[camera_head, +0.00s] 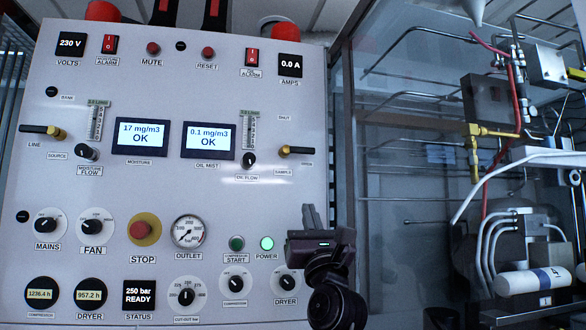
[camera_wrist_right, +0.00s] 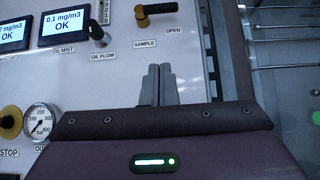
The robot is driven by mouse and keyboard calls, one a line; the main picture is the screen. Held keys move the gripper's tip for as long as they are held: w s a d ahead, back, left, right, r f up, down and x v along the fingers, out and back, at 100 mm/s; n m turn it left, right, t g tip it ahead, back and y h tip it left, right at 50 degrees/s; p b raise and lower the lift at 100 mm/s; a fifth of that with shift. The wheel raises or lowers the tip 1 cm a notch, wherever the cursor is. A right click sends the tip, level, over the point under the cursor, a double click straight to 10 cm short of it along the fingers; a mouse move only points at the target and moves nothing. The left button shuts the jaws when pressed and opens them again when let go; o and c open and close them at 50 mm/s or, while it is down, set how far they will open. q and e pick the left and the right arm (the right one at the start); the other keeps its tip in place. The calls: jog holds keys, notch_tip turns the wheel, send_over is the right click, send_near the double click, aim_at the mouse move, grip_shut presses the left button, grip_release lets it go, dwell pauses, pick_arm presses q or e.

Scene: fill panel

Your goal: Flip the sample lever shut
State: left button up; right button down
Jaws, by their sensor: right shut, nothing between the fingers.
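The sample lever (camera_head: 298,150) is on the right side of the light panel, with a brass pivot and a black handle. Its handle points right, roughly level, near a small label that reads OPEN in the wrist view. A SHUT label (camera_head: 284,117) is above it. The lever also shows at the top of the wrist view (camera_wrist_right: 158,10). My right gripper (camera_head: 312,217) is below the lever, clear of it. Its two fingers (camera_wrist_right: 158,84) are together and hold nothing. My left gripper is not in view.
The oil flow knob (camera_head: 249,160) is just left of the lever. The outlet gauge (camera_head: 188,231), stop button (camera_head: 141,230) and green power light (camera_head: 267,243) are lower on the panel. Right of the panel edge, pipes and a cylinder (camera_head: 530,281) show behind a clear pane.

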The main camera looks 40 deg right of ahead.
jog(key=d, duration=0.1)
jog(key=p, duration=0.6)
send_near(299, 150)
jog(key=w+d, duration=0.2)
jog(key=w, duration=0.1)
jog(key=w+d, duration=0.2)
jog(key=shift+r, duration=0.25)
notch_tip(299, 150, up, 2)
jog(key=shift+r+p, duration=0.1)
jog(key=shift+p, duration=0.5)
jog(key=shift+s+r, duration=0.25)
jog(key=shift+r, duration=0.2)
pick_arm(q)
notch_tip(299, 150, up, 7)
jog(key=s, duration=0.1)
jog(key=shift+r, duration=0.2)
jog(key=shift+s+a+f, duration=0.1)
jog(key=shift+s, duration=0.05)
